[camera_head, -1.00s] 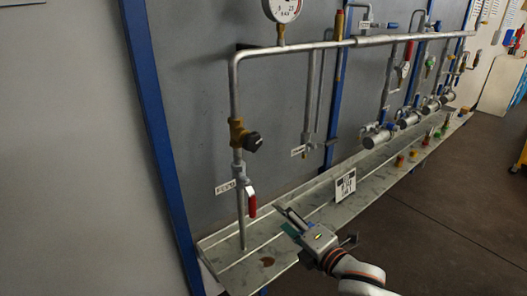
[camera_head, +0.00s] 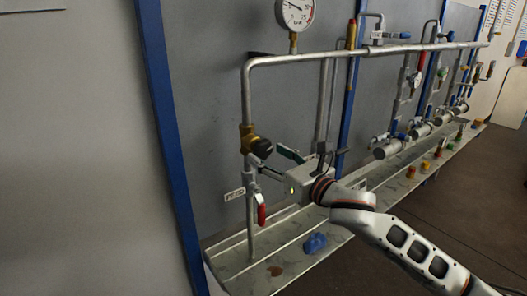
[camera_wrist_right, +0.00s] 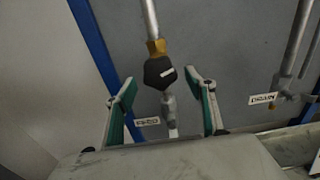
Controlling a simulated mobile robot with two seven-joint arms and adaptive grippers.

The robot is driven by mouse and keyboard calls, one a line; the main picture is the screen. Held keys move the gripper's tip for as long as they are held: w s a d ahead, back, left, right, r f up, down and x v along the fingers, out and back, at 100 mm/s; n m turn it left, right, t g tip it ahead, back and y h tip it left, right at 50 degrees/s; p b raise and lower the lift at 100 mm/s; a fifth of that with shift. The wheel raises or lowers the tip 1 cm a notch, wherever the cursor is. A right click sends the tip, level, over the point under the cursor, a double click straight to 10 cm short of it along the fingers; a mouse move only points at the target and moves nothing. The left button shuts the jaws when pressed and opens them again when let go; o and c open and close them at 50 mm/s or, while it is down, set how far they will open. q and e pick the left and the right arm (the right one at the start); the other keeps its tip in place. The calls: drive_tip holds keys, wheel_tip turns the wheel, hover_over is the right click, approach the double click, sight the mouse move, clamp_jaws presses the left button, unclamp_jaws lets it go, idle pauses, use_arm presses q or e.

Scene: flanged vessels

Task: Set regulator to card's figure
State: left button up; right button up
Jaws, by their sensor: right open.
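The regulator, a brass body with a black knob (camera_head: 259,147), sits on the left vertical pipe. In the right wrist view the knob (camera_wrist_right: 158,73) shows a white mark and lies between my fingertips. My right gripper (camera_head: 268,155) is open around or just short of the knob; I cannot tell if it touches. In the wrist view both green-padded fingers of the gripper (camera_wrist_right: 161,78) stand apart. A round gauge (camera_head: 295,13) tops the pipe; its reading is too small to tell. The card (camera_head: 360,185) is mostly hidden behind my right arm. My left gripper is not in view.
A red-handled valve (camera_head: 261,214) hangs below the regulator, near a FEED label (camera_head: 234,194). A DRAIN label (camera_wrist_right: 263,99) is to the right. A blue object (camera_head: 315,243) lies on the metal tray (camera_head: 235,268). Blue posts and more pipework stand along the wall.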

sight(266, 153)
drive_tip(key=shift+x, duration=1.55)
drive_tip(key=c, duration=1.1)
